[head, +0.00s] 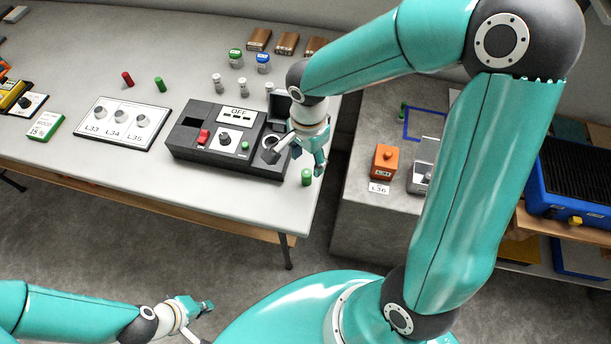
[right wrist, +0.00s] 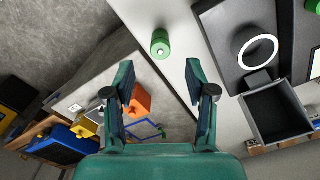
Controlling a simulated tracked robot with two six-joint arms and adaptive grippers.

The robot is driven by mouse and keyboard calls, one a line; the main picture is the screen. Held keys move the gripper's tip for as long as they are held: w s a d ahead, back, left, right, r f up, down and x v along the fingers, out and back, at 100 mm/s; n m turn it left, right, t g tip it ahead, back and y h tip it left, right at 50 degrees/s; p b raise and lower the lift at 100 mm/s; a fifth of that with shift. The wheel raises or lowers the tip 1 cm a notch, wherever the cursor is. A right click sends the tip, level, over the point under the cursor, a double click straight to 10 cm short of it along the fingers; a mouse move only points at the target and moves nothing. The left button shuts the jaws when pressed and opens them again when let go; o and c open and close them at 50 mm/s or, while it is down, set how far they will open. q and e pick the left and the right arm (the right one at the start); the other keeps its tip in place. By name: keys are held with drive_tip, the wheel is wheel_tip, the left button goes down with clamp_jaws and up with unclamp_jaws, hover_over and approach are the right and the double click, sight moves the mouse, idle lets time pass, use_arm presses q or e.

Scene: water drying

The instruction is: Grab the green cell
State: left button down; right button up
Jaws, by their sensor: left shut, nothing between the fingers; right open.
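A green cell (head: 306,177) stands near the right front corner of the long grey table (head: 60,150). In the right wrist view the green cell (right wrist: 160,45) lies ahead of the fingertips, roughly midway between them and apart from both. My right gripper (head: 296,160) is open and empty, above the table's right end beside the cell; its fingers frame the right wrist view (right wrist: 160,78). Another green cylinder (head: 160,84) stands further left beside a red one (head: 127,79). My left gripper (head: 203,306) is shut and empty, low at the bottom left, away from the table.
A black device (head: 180,150) marked OFF, with a ring and an open box (right wrist: 277,112), sits close to my right gripper. A white panel (head: 122,123) with knobs lies left of it. An orange block (head: 385,160) is on a lower surface across a gap.

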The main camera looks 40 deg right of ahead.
sight(307, 171)
drive_tip(key=shift+a+f, duration=0.15)
drive_tip(key=shift+f, duration=2.6)
clamp_jaws()
